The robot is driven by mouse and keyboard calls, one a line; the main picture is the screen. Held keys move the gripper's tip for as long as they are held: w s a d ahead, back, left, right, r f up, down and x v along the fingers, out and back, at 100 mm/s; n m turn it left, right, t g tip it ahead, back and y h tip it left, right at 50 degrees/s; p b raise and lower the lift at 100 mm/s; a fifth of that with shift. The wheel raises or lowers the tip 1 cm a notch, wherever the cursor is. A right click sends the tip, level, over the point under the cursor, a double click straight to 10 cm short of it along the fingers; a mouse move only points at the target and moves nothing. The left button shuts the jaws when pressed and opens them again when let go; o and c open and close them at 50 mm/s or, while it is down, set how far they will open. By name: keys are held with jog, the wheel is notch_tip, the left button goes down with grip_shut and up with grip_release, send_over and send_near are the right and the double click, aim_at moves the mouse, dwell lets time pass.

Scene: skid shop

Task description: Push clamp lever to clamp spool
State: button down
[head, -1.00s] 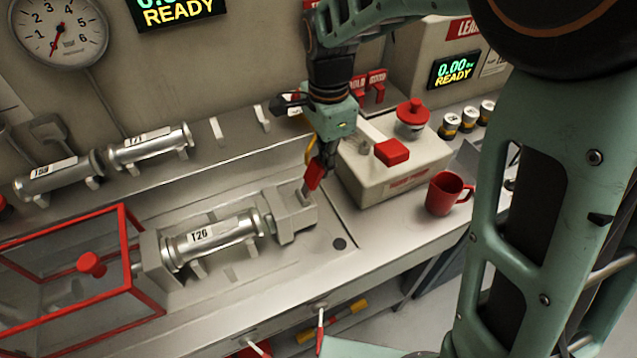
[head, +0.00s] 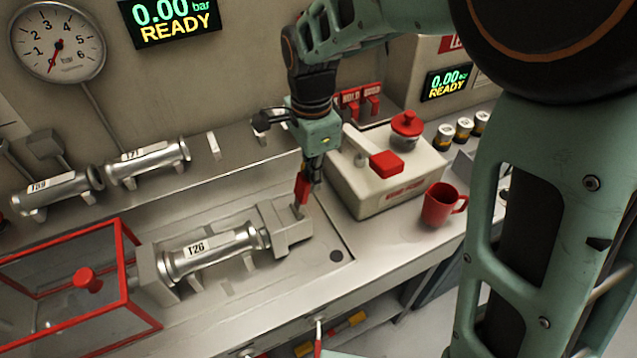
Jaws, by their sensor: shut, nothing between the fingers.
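The spool labelled T26 (head: 208,250) lies in a bench fixture between two grey end blocks. The clamp block (head: 287,230) is at its right end. The clamp lever (head: 302,190), with a red handle, stands up from that block and looks nearly upright. My gripper (head: 313,178) is shut and points down just behind and right of the red handle, seemingly touching it. The fingertips are partly hidden by the handle, so exact contact is hard to tell. I cannot tell whether the block's plunger presses on the spool.
A red-framed clear guard (head: 128,255) with a red knob stands at the left. A beige box with a red-tipped handle (head: 386,163) and a red mug (head: 440,205) are close on the right. Other spools (head: 148,165) rest on the rear ledge. A display (head: 170,20) reads 0.00 bar READY.

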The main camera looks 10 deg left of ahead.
aim_at(302, 186)
jog(key=shift+s+a+f, duration=0.15)
jog(key=shift+s+f, duration=0.4)
jog(key=shift+s+a, duration=0.6)
jog(key=shift+a, duration=0.05)
jog(key=shift+w, duration=0.1)
jog(key=shift+w+a+f, duration=0.1)
jog(key=shift+w+a, duration=0.1)
jog(key=shift+a, duration=0.05)
jog(key=shift+w+d+r, duration=0.1)
jog(key=shift+d+r, duration=0.1)
jog(key=shift+w+d, duration=0.4)
jog(key=shift+d+r, duration=0.1)
jog(key=shift+r, duration=0.1)
